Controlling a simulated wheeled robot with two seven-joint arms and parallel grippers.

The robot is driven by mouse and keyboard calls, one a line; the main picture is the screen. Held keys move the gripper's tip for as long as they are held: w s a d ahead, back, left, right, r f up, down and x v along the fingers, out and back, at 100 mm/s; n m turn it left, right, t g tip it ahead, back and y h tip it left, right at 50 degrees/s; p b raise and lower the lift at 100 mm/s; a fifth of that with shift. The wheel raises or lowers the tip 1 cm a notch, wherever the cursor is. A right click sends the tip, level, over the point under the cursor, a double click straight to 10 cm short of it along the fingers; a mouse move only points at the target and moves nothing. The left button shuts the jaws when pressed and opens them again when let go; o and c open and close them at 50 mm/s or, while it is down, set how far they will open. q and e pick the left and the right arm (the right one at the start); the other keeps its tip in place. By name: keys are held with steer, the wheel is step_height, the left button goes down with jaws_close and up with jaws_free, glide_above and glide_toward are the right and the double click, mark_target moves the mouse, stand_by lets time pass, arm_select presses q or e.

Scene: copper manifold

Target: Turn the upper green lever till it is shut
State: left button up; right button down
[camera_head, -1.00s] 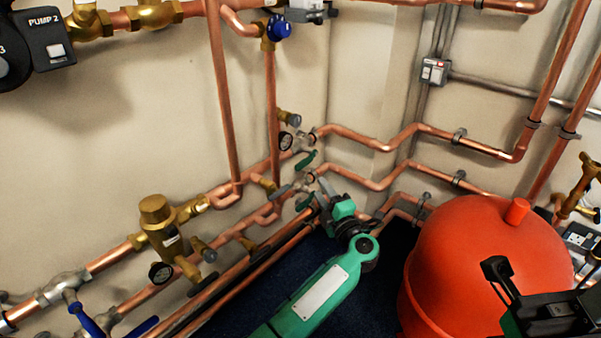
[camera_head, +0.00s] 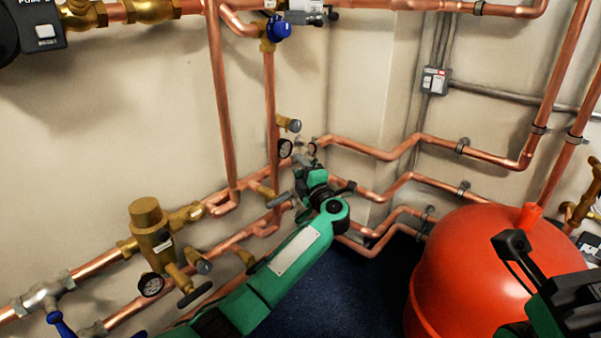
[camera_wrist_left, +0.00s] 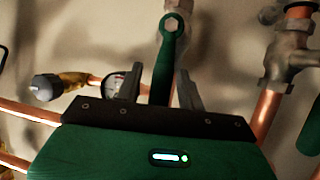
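The upper green lever (camera_wrist_left: 165,62) shows in the left wrist view, hanging down from a hex nut on its valve. My left gripper (camera_head: 302,168) is at this valve in the head view and hides the lever there. In the wrist view the lever stands between the two grey fingers of my left gripper (camera_wrist_left: 160,88), which are apart with narrow gaps beside it. Part of another green lever (camera_wrist_left: 309,138) shows at the right edge of the wrist view. My right gripper (camera_head: 515,245) is at the lower right of the head view, and its finger opening is unclear.
A red tank (camera_head: 480,270) stands at the right, below my right gripper. Copper pipes (camera_head: 390,150) run along both walls around the valve. A gauge (camera_head: 285,148) sits close to the left gripper. The dark blue floor (camera_head: 350,290) is clear between arm and tank.

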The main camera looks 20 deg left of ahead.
arm_select(q)
jaws_close()
stand_by(0.3)
